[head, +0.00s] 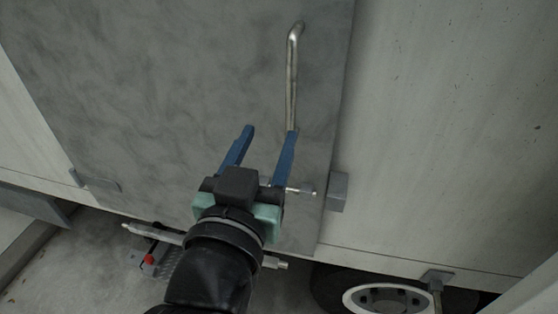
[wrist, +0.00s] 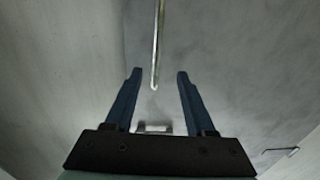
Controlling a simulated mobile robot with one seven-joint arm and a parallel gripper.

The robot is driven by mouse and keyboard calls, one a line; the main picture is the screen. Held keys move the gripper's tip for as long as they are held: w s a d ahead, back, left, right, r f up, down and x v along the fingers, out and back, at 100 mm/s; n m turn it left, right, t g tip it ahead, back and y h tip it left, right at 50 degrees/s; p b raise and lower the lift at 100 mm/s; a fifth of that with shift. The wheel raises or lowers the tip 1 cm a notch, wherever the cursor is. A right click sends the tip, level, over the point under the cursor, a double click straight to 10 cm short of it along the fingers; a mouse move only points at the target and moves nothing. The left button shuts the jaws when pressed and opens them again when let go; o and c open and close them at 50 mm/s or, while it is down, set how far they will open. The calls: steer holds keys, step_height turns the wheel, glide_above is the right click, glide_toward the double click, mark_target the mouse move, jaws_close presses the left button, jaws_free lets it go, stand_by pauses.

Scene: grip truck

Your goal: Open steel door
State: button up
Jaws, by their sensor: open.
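The grey steel door (head: 190,70) is flat against the truck's side and looks shut. Its metal bar handle (head: 292,75) runs upright near the door's right edge, bent at the top. My gripper (head: 268,132) is open in front of the door, its blue fingers apart. In the head view the right finger overlaps the handle's lower end. In the wrist view the handle (wrist: 157,45) ends between the fingertips of my gripper (wrist: 156,74), with space on both sides. Whether the fingers reach the handle's depth I cannot tell.
A small latch block (head: 338,192) sits at the door's lower right edge, and a bracket (head: 95,181) at its lower left. Below are a wheel (head: 385,299) and a metal rail with a red part (head: 149,259). The pale truck wall (head: 440,130) right of the door is bare.

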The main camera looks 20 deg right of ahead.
mark_target(289, 103)
steer(key=x, duration=0.8)
steer(key=f+p+x, duration=0.1)
steer(key=x, duration=0.4)
steer(key=shift+s+d, duration=0.1)
steer(key=shift+d, duration=0.25)
jaws_close()
steer(key=v, duration=0.6)
steer(key=shift+a+b, duration=0.45)
steer(key=shift+a, duration=0.15)
